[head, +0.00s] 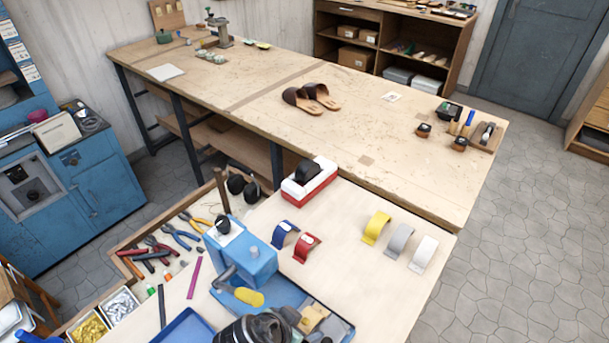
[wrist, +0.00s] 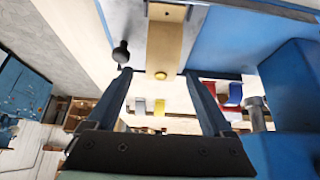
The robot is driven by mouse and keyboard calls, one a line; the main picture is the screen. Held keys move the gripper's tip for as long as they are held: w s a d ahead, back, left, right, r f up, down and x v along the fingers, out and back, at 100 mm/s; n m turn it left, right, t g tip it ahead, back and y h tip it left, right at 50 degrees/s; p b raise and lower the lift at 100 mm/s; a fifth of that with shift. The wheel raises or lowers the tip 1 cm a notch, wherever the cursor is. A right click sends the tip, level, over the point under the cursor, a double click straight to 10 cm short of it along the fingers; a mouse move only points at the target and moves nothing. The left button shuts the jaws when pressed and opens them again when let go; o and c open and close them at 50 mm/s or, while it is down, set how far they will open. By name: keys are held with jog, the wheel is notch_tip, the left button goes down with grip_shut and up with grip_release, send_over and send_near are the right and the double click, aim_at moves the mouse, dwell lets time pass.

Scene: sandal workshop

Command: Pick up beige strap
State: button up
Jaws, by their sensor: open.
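The beige strap (wrist: 166,45) shows in the wrist view as a tan band with a round brass-coloured spot near its lower end. It lies ahead of my gripper (wrist: 158,73), in line with the gap between the two fingers. The fingers are apart, with nothing visibly clamped between them. My fingertips cannot be made out there.
A blue press (head: 244,262) with a yellow-handled lever stands left of the tan piece. Blue (head: 284,233), red (head: 306,247), yellow (head: 376,227), grey (head: 398,240) and white (head: 424,253) straps lie on the near bench. A tool drawer (head: 134,251) is at the left.

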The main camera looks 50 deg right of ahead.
aim_at(304, 322)
jog(key=shift+p+x, duration=0.3)
jog(key=shift+x, duration=1.35)
jog(key=shift+w+r, duration=0.1)
grip_shut()
jog(key=shift+r, duration=0.15)
